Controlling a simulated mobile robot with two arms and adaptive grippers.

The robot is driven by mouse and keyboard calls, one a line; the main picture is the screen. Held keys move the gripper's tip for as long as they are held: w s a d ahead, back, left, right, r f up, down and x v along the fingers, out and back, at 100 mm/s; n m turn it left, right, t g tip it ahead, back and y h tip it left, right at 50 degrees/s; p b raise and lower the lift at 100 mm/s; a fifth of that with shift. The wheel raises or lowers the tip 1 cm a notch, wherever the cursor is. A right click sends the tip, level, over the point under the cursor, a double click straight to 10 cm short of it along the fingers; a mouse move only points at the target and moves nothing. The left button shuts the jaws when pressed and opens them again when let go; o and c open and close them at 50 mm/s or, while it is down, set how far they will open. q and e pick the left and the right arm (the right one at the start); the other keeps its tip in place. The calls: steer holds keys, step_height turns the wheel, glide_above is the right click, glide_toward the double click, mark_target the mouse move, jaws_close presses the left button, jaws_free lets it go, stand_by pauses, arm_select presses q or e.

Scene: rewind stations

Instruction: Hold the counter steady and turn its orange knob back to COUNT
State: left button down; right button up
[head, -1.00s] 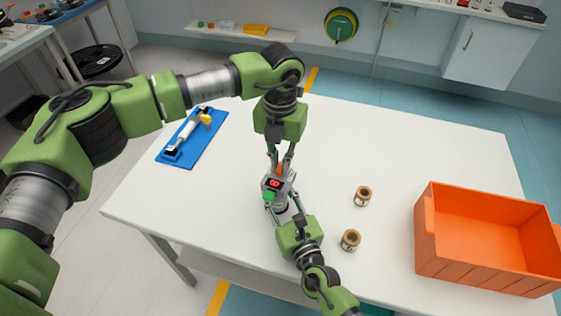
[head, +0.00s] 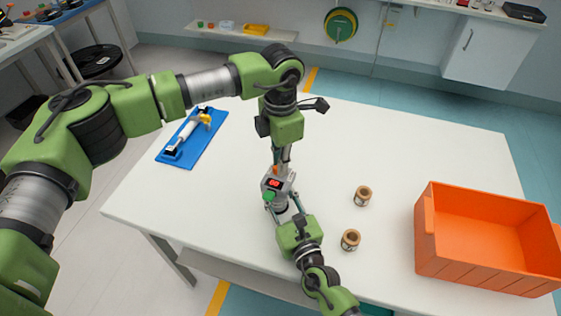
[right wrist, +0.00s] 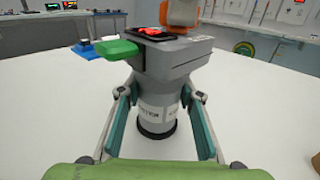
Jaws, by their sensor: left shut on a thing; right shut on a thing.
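The grey counter (head: 287,186) stands upright on the white table, with a red lit display (head: 274,184) and a green part (head: 269,196) at its side. My left gripper (head: 279,167) comes down from above and is shut on the orange knob (head: 276,171), which its fingers partly hide. The knob also shows at the top of the right wrist view (right wrist: 183,12). My right gripper (right wrist: 160,118) is shut on the counter's pale lower body (right wrist: 157,110), one finger on each side. The knob's markings are too small to read.
Two brown spools (head: 363,196) (head: 350,240) stand right of the counter. An orange crate (head: 480,275) sits at the table's right end. A blue mat (head: 209,152) with a white and yellow device (head: 189,131) lies at the left. The table's far middle is clear.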

arm_select(q)
steer(key=shift+a+m, duration=0.1)
steer(key=shift+m, duration=0.3)
arm_select(e)
steer(key=shift+d, duration=0.1)
arm_select(q)
steer(key=c, duration=2.1)
jaws_free()
step_height(320, 180, up, 12)
arm_select(e)
steer(key=o, duration=1.3)
